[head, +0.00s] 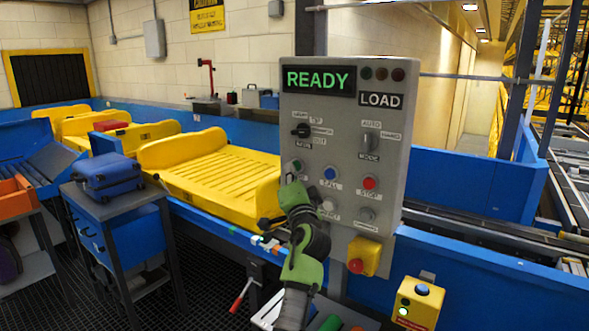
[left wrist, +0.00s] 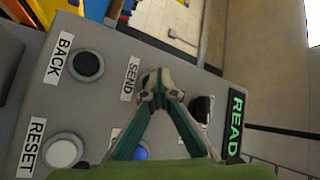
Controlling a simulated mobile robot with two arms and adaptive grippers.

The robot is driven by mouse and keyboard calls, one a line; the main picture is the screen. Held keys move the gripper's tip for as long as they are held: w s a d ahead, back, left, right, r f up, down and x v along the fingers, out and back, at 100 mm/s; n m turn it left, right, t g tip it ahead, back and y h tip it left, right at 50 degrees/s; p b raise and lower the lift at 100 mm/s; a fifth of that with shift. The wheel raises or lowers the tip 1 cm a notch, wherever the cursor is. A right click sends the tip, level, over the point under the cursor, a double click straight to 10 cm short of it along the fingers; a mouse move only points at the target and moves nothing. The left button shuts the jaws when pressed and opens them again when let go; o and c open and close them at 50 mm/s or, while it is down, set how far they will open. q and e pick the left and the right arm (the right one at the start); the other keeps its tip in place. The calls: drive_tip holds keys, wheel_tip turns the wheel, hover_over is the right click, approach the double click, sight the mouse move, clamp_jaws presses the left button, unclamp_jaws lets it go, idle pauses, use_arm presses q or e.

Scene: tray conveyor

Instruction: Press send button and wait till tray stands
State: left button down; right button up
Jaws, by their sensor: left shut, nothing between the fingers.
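The grey control panel (head: 345,130) stands ahead with a green READY display (head: 318,80). The SEND button (head: 296,166) is at its left, above the SEND label (left wrist: 130,78). My left gripper (head: 290,183) is shut and empty, right at the SEND button. In the left wrist view its fingertips (left wrist: 155,88) cover the button; I cannot tell whether it is pressed in. A large yellow tray (head: 225,172) lies on the conveyor behind and left of the panel. My right gripper is not in view.
The panel also bears the blue CALL button (head: 330,173), red STOP button (head: 369,183), BACK button (left wrist: 86,66) and RESET button (left wrist: 64,152). A yellow emergency-stop box (head: 364,257) hangs below. A blue case (head: 108,177) rests on a stand at left.

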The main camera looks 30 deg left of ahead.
use_arm(q)
drive_tip(key=shift+w, duration=0.25)
drive_tip(key=shift+s+r, duration=0.1)
idle(0.4)
drive_tip(key=shift+s+p, duration=0.4)
drive_tip(key=shift+s, duration=0.45)
